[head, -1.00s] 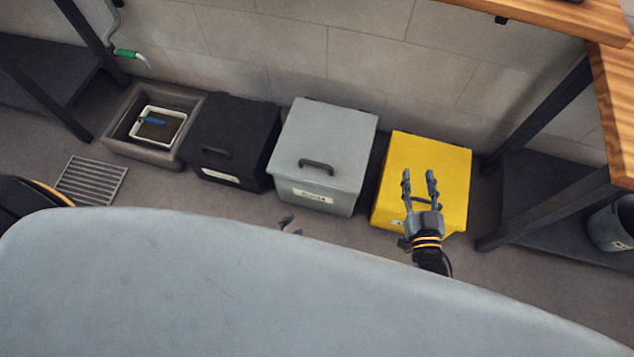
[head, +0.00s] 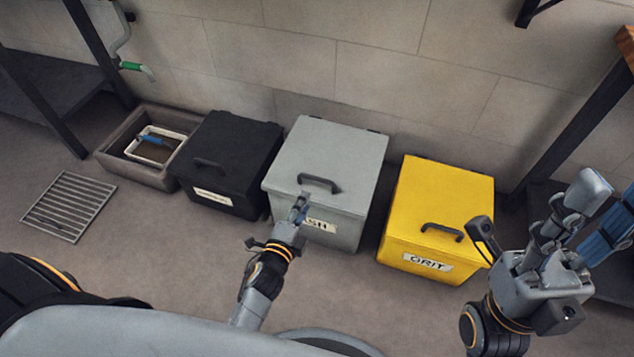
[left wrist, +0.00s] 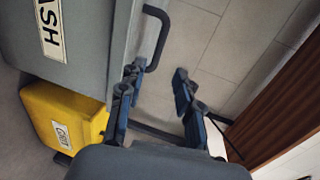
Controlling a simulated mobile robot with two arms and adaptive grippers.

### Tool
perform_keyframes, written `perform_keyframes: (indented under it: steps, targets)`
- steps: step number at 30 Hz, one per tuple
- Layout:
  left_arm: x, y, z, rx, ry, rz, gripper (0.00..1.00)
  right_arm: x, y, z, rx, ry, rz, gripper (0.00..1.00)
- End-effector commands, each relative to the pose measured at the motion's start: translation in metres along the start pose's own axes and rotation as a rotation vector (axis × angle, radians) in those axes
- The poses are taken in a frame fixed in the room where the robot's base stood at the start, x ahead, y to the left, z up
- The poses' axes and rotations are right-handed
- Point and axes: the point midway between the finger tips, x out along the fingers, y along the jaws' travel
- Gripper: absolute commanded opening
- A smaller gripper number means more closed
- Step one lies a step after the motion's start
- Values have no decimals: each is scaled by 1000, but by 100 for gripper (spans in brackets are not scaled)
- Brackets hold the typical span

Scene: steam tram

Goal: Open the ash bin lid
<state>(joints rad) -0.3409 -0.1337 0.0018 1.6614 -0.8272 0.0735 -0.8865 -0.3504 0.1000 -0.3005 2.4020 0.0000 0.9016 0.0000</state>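The ash bin (head: 352,228) is a grey box with an ASH label, between a black bin and a yellow bin. Its lid (head: 330,150) is shut and has a dark handle (head: 319,183) near the front edge. My left gripper (head: 301,203) is in front of the bin, just below the handle in the head view, and partly covers the label. In the left wrist view its two fingers (left wrist: 158,80) are apart with nothing between them, and the handle (left wrist: 157,35) is beyond the fingertips. My right gripper (head: 540,215) is at the right, fingers spread and empty.
The yellow GRIT bin (head: 440,200) stands to the right, the black bin (head: 230,150) to the left. Further left are a basin (head: 118,150) and a floor grate (head: 70,205). The wall is close behind the bins. Floor in front is clear.

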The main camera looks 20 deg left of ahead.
Motion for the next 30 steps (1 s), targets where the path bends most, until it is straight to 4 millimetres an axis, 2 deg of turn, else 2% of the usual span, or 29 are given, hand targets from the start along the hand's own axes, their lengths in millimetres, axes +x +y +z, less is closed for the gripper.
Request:
perform_keyframes:
  steps: [4, 9, 15, 21, 29, 30]
  targets:
    - [35, 2, 0, 1, 1, -3, 34, -13, 0, 3, 0, -2, 0, 40]
    - [70, 3, 0, 0, 1, -2, 34, -8, 0, 6, -5, 34, -15, 40]
    - [99, 3, 0, -2, 1, 0, 34, -2, 0, 8, -9, 63, -27, 40]
    - [110, 1, 0, -2, 0, 1, 34, 2, 0, 9, -11, 73, -32, 40]
    - [111, 1, 0, -2, 0, 1, 34, 2, 0, 9, -11, 73, -33, 40]
    - [111, 1, 0, -2, 0, 1, 26, 2, 0, 9, -11, 73, -33, 40]
